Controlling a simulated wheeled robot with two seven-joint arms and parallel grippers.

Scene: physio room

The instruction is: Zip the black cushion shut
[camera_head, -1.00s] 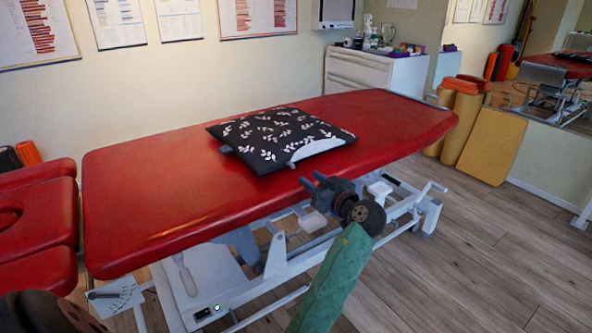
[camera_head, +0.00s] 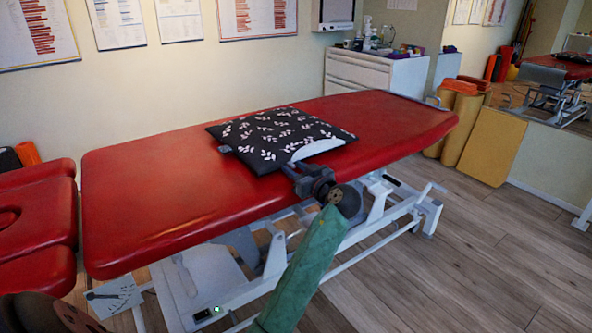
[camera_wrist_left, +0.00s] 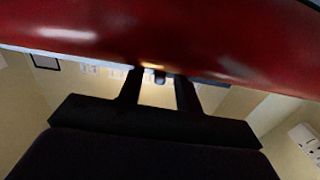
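The black cushion (camera_head: 272,133) with white leaf prints lies flat on the red treatment table (camera_head: 150,200).
Red padded sections (camera_head: 40,220) stand at the left. A white cabinet (camera_head: 370,77) and yellow rolls (camera_head: 462,120) stand at the back right.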

